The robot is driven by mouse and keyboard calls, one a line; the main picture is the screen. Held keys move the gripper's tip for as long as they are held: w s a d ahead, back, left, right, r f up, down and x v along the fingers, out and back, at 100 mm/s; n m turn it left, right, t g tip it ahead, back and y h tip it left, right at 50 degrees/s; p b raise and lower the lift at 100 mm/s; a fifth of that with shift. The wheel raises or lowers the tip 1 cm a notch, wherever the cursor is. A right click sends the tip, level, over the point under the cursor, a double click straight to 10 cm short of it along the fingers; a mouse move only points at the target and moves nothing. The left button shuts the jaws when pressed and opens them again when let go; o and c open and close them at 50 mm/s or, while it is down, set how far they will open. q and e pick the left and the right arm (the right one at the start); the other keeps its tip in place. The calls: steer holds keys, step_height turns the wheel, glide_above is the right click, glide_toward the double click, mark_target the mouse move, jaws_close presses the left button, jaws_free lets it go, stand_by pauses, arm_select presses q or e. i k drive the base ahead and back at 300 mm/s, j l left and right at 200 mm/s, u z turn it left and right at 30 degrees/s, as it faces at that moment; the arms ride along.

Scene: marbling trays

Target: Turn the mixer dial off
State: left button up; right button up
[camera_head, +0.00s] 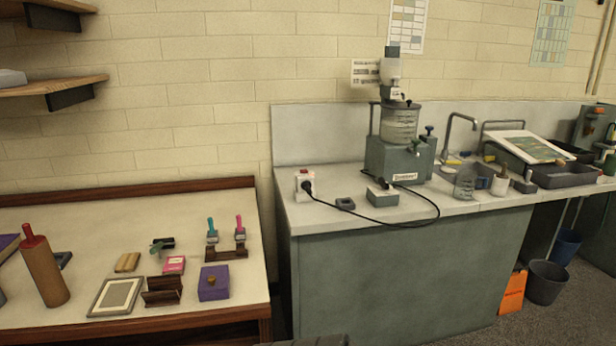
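The mixer (388,160) stands on the grey counter near the wall. It has a grey base, a clear ribbed vessel (399,124) and a pale upper part. A white label is on the front of its base. A small greenish knob or tap (415,146) is at its front right, and a dark blue knob (429,130) is on top at its right. I cannot tell which part is the dial or how it is set. Neither of my grippers is in view.
A black cable runs over the counter (345,222) from a white socket box (305,184) to the mixer side, looping over the front edge. A small grey box (382,196) stands in front of the mixer. A sink tap (449,135) is at right. A wooden-edged table (60,215) holds tools at left.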

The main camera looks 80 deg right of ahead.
mark_target(385, 186)
steer(key=z, duration=3.25)
steer(key=i+l+u, duration=0.2)
steer(key=i+l, duration=1.15)
